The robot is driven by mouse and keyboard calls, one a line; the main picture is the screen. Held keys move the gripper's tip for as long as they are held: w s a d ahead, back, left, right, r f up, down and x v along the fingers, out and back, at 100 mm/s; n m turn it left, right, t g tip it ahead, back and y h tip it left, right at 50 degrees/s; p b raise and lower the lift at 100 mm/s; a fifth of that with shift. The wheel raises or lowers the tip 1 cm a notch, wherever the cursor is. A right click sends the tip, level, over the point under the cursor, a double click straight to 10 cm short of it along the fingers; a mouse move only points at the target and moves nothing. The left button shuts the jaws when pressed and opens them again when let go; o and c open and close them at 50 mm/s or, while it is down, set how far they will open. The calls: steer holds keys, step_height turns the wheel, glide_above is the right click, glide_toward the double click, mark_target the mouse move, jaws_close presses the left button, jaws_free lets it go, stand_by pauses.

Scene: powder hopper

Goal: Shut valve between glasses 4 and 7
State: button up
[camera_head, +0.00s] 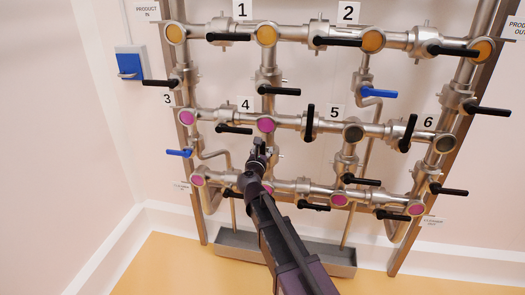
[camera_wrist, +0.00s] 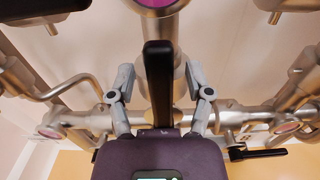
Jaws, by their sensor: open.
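Glass 4 (camera_head: 266,124) is a pink sight glass in the middle row. Below it, a vertical pipe runs to the bottom row, where a pink glass (camera_head: 267,187) is partly hidden by my arm; I see no number 7. My gripper (camera_head: 261,148) is at this pipe, just below glass 4. In the wrist view, a black valve handle (camera_wrist: 158,85) stands upright in the picture, roughly in line with the pipe. The open fingers of my gripper (camera_wrist: 160,78) are on either side of it, with gaps visible. Whether they touch it further in is hidden.
Other black handles surround this place, including one left of glass 4 (camera_head: 234,129) and an upright one to its right (camera_head: 309,123). A blue handle (camera_head: 180,153) is at the left. A grey trough (camera_head: 232,243) lies below the pipes.

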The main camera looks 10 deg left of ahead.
steer(key=shift+w, duration=0.1)
jaws_close()
steer(key=shift+a, duration=0.15)
stand_by(0.3)
